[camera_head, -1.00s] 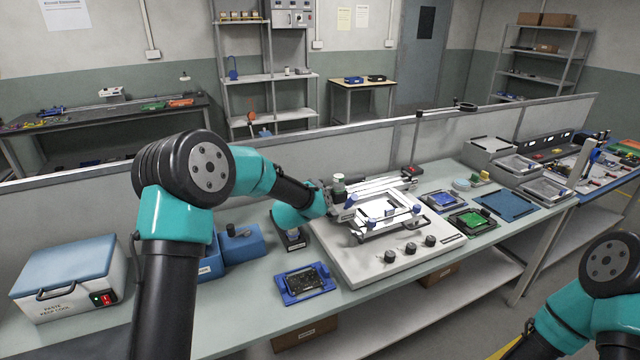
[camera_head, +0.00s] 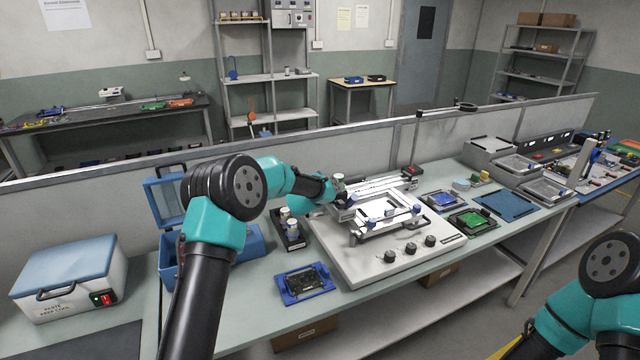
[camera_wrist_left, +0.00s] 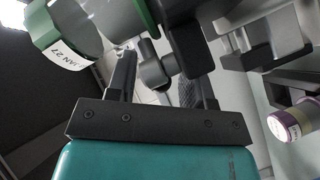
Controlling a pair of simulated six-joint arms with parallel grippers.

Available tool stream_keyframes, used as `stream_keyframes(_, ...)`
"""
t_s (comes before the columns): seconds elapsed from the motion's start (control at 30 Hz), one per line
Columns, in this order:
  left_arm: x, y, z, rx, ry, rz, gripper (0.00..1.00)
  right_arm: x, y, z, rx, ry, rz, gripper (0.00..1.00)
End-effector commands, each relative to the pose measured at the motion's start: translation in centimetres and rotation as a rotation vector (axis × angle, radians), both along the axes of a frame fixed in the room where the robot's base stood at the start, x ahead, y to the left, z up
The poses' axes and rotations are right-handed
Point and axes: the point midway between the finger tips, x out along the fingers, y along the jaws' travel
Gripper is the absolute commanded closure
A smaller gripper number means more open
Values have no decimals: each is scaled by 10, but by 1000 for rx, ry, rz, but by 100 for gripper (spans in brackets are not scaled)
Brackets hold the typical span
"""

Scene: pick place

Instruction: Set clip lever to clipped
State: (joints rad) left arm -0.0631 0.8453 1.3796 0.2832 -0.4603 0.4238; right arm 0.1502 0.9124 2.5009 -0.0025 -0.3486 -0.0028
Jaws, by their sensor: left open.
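The white stencil fixture (camera_head: 375,268) stands on the bench with a framed opening and several dark knobs along its front. My left gripper (camera_head: 347,200) is at the left end of the fixture's frame. In the left wrist view my left gripper (camera_wrist_left: 160,70) is open, with a small dark lever-like part (camera_wrist_left: 153,68) showing between its fingers. I cannot tell if this part is the clip lever, which way it is set, or if a finger touches it. My right arm shows at the lower right, but its gripper is out of view.
A jar with a green rim (camera_wrist_left: 68,35) is close at the left of the wrist view; another jar (camera_wrist_left: 290,122) is at the right. An open blue box (camera_head: 168,262) and a blue-framed board (camera_head: 305,283) lie left of the fixture. Boards and trays stand right.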

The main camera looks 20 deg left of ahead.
Motion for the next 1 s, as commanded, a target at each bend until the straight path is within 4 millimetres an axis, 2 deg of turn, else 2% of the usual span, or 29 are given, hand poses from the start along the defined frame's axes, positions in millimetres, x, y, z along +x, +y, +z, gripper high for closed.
stream_keyframes(0.07, 0, 0, 0, 0, 0, 0, 54, 0, 0, 0, 0, 0, 0, 100)
stream_keyframes(0.53, 0, 0, 0, 0, 0, 0, 99, 0, 0, 0, 0, 0, 0, 100)
stream_keyframes(1.0, 2, -1, 0, 2, -4, -69, 100, 0, 0, 0, 0, 0, 0, 100)
